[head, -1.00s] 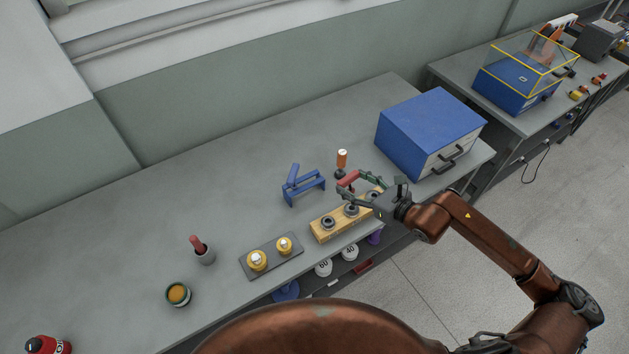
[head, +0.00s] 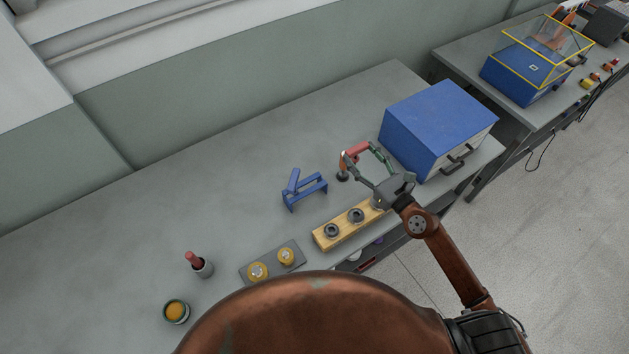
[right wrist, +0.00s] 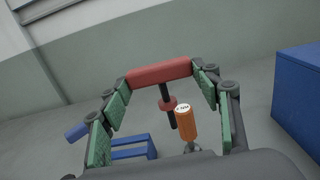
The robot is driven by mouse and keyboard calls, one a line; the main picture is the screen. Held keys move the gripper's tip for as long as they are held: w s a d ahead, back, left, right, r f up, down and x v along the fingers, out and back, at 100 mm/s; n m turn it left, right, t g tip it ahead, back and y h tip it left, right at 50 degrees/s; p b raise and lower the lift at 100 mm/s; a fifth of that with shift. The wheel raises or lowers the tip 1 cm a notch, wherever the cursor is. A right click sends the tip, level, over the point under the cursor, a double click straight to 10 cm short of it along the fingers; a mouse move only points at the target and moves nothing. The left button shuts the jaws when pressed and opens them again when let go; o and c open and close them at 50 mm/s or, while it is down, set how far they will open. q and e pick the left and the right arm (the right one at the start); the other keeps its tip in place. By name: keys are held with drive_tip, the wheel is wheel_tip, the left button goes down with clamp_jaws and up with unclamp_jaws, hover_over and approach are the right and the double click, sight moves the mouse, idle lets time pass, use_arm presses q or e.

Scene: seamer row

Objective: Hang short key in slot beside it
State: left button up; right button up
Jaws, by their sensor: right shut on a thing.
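The short key is a red bar handle (right wrist: 160,72) with a dark shaft and red collar below it. My right gripper (head: 358,153) is shut on the handle, one finger at each end, and holds it above the bench. The shaft hangs down, slightly tilted, in the right wrist view. A blue rack (head: 305,188) with a slanted arm stands on the bench to the left of the gripper; it also shows in the right wrist view (right wrist: 132,147). I cannot make out its slots. My left gripper is not in view.
An orange cylinder with a white top (right wrist: 185,124) stands close to the key's shaft. A large blue box (head: 437,122) is to the right. A wooden block with dark rings (head: 322,242) lies near the front edge. The bench behind the rack is clear.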

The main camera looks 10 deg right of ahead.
drive_tip(key=a+f, duration=0.2)
drive_tip(key=a, duration=0.1)
drive_tip(key=w+a+f, duration=0.1)
drive_tip(key=a+f, duration=0.2)
drive_tip(key=a, duration=0.1)
drive_tip(key=a+f, duration=0.3)
drive_tip(key=a, duration=0.1)
drive_tip(key=shift+w+a+f, duration=0.1)
drive_tip(key=shift+w+a, duration=0.15)
drive_tip(key=shift+w, duration=0.15)
drive_tip(key=shift+a+f+b, duration=0.3)
drive_tip(key=shift+a+f, duration=0.15)
drive_tip(key=shift+a, duration=0.05)
wheel_tip(320, 180, down, 3)
drive_tip(key=shift+a+r+b, duration=0.15)
drive_tip(key=shift+b, duration=0.3)
drive_tip(key=shift+w+f, duration=0.1)
drive_tip(key=shift+f, duration=0.25)
drive_tip(key=o, duration=1.3)
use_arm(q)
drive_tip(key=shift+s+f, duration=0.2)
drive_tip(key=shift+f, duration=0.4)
